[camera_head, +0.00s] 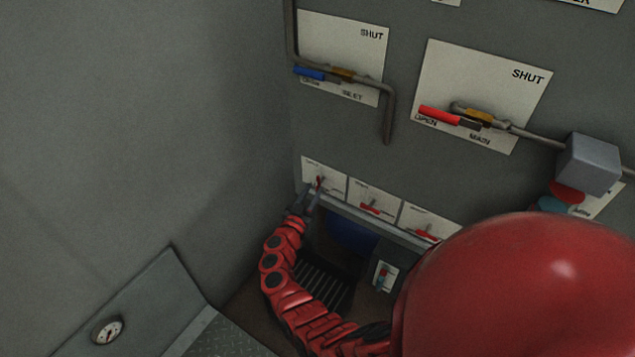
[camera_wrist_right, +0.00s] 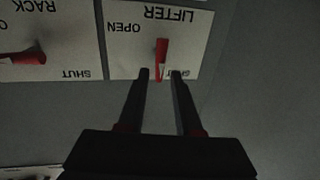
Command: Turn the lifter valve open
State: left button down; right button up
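The lifter valve is a small red lever on a white plate. In the right wrist view the lever (camera_wrist_right: 161,58) stands upright in the picture, its lower end near the partly covered SHUT label, with OPEN at upper left. In the head view the lever (camera_head: 319,183) is small on the leftmost lower plate. My right gripper (camera_wrist_right: 160,75) is open, its dark fingers on either side of the lever's lower end, with gaps visible on both sides. It also shows in the head view (camera_head: 309,200), just below the plate. Contact cannot be told. My left gripper is not in view.
The RACK plate (camera_wrist_right: 50,55) with its red lever is beside the lifter plate. Above are larger plates with a blue handle (camera_head: 309,73) and a red handle (camera_head: 439,115). A grey side wall (camera_head: 150,120) stands close at left. A gauge (camera_head: 108,330) is at lower left.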

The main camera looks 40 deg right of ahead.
aim_at(317, 184)
jog(key=x, duration=0.5)
jog(key=shift+b, duration=0.3)
